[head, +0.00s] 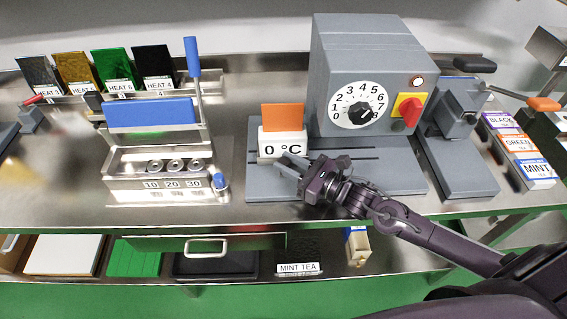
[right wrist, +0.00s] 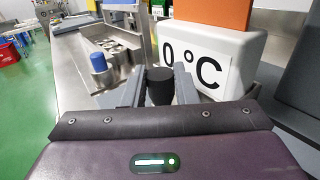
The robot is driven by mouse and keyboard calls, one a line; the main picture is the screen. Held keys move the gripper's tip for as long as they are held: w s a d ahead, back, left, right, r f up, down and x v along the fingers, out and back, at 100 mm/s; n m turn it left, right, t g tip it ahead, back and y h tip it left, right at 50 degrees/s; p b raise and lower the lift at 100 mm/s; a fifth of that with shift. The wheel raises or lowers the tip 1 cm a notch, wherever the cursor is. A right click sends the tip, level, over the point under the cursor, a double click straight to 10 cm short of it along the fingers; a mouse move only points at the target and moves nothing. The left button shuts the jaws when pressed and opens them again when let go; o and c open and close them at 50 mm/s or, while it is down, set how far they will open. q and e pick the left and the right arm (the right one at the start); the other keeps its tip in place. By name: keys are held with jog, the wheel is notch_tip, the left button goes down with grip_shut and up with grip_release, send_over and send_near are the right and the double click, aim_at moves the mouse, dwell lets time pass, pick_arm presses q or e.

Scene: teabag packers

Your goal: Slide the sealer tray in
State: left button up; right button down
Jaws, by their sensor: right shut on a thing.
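The sealer (head: 360,75) is a grey box with a numbered dial, a red switch on yellow and a small lamp. It stands on a grey base plate (head: 395,180) with dark slots along it. A white block reading 0 °C (head: 268,143), with an orange plate (head: 283,117) on top, stands at its left. My right gripper (head: 287,170) is low in front of this block, shut on a black knob (right wrist: 159,86). The knob is hidden in the head view. I cannot make out the tray itself apart from the base. My left gripper is not in view.
A blue-topped press (head: 150,115) with a raised lever and a 10-20-30 weight rack (head: 170,187) stand to the left. A second grey machine (head: 455,125) and tea boxes (head: 525,165) stand to the right. Heat-labelled plates (head: 110,70) line the back left.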

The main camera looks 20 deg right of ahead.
jog(key=s+d, duration=0.1)
jog(key=d, duration=0.3)
jog(key=s+d, duration=0.1)
jog(key=d, duration=0.4)
jog(key=s+d+p, duration=0.1)
jog(key=d, duration=0.3)
jog(key=shift+s+d+r, duration=0.1)
jog(key=shift+s+d, duration=0.05)
jog(key=shift+s, duration=0.25)
jog(key=shift+s+d, duration=0.25)
jog(key=shift+d, duration=0.8)
jog(key=c, duration=1.4)
grip_release()
jog(key=shift+c, duration=0.2)
jog(key=shift+s+d, duration=0.15)
jog(key=shift+s+d, duration=0.2)
jog(key=shift+s, duration=0.05)
jog(key=p+v, duration=0.1)
jog(key=v, duration=0.6)
jog(key=shift+s+d, duration=0.1)
